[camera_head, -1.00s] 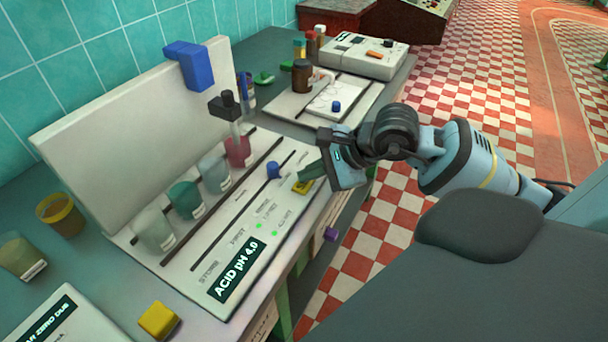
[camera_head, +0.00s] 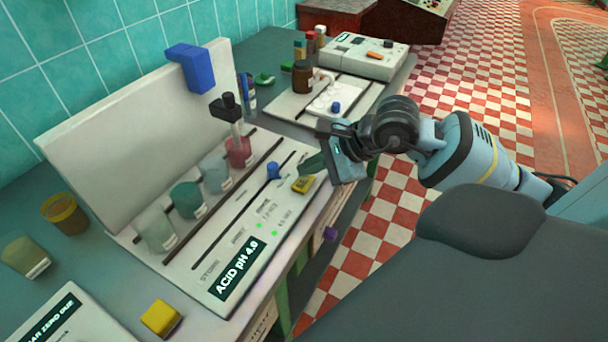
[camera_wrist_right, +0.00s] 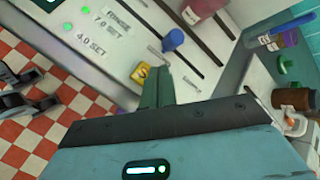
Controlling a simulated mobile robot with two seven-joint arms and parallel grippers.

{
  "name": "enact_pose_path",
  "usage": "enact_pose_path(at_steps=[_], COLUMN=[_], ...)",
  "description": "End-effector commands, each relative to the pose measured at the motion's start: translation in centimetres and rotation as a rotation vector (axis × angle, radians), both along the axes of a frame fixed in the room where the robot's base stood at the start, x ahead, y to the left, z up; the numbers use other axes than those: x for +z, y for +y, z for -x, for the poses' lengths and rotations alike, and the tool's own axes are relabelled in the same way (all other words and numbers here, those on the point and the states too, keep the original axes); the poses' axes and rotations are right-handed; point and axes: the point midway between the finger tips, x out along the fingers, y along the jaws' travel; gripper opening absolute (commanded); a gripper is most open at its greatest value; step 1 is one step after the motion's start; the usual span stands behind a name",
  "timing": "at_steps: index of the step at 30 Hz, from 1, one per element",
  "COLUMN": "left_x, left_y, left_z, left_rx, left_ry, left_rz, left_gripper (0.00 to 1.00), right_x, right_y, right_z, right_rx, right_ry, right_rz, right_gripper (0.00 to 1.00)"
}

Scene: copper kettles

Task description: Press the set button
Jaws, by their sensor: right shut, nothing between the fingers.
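The white pH panel (camera_head: 200,268) lies on the bench, with a dark display reading "ACID pH 4.0". A small yellow button (camera_head: 303,184) sits near its right end; it also shows in the right wrist view (camera_wrist_right: 141,77). My right gripper (camera_head: 312,163) is shut and empty. Its green fingertips (camera_wrist_right: 158,82) are close beside the yellow button, apparently just clear of it. Printed labels "4.0 SET" and "7.0 SET" with green lights show in the right wrist view. My left gripper is not in view.
A blue knob (camera_head: 273,170) stands on a slot beside the fingers. Several beakers, including a red one (camera_head: 239,152), stand along the panel's back. A loose yellow block (camera_head: 161,318) lies at the front. A brown bottle (camera_head: 302,76) stands farther back.

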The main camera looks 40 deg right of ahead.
Motion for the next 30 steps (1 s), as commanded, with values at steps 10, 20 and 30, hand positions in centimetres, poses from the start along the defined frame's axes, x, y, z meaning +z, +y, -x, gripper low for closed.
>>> enact_pose_path(at_steps=[10, 20, 30], left_x=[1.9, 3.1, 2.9], left_y=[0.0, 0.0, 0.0], left_z=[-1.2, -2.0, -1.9], left_rx=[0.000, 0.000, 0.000], left_ry=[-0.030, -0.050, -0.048], left_rz=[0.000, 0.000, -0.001], left_gripper=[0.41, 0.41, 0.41], right_x=[3.1, 5.0, 4.8], right_y=[0.0, 0.0, 0.0], right_z=[0.0, 0.0, 0.0], right_rx=[0.000, 0.000, -0.001], right_ry=[-0.005, -0.002, -0.001], right_rz=[0.000, 0.001, 0.000], right_gripper=[0.00, 0.00, 0.00])
